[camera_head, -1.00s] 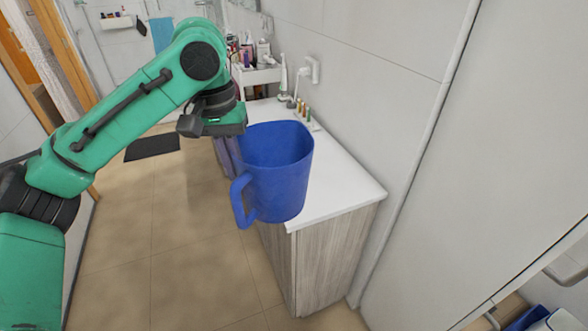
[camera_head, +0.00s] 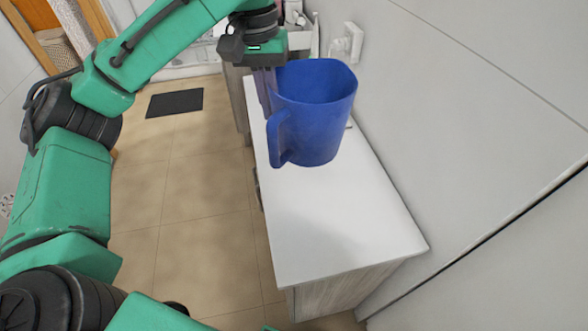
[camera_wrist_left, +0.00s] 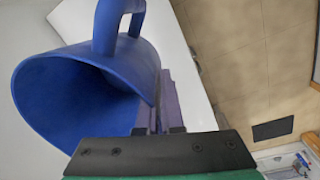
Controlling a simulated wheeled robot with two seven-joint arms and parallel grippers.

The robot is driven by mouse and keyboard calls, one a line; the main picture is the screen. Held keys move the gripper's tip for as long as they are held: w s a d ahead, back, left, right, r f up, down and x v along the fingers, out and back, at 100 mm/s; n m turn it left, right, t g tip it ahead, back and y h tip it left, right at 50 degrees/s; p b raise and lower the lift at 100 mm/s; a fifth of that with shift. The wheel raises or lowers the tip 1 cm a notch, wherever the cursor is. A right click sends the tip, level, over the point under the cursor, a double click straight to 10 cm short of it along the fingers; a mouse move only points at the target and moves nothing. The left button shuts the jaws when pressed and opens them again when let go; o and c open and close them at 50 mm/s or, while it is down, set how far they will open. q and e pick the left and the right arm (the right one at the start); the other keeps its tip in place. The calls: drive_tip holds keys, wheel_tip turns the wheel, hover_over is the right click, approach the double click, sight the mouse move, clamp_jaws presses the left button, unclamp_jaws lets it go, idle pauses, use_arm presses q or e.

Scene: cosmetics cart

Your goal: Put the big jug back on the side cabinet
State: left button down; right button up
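The big blue jug (camera_head: 316,115) is upright over the white top of the side cabinet (camera_head: 330,225) in the head view. Its handle faces left and towards me. My left gripper (camera_head: 267,92) is shut on the jug's rim at its left far side. In the left wrist view the purple fingers (camera_wrist_left: 158,100) pinch the wall of the jug (camera_wrist_left: 75,90). A soft shadow lies on the cabinet top nearer than the jug, and the jug seems held above the surface. Any gap under its base is hard to judge. My right gripper is not in view.
The near half of the cabinet top is bare. The wall (camera_head: 460,120) runs along its right side, with a socket and plug (camera_head: 347,42) behind the jug. Small items stand at the far end. A dark mat (camera_head: 174,103) lies on the open tiled floor.

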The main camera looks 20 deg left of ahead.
use_arm(q)
wheel_tip(320, 180, down, 16)
drive_tip(key=s, duration=0.1)
drive_tip(key=shift+s, duration=0.25)
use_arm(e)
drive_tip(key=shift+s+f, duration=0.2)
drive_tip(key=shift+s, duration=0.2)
use_arm(q)
drive_tip(key=shift+w, duration=0.1)
drive_tip(key=c, duration=1.1)
unclamp_jaws()
drive_tip(key=shift+f, duration=0.1)
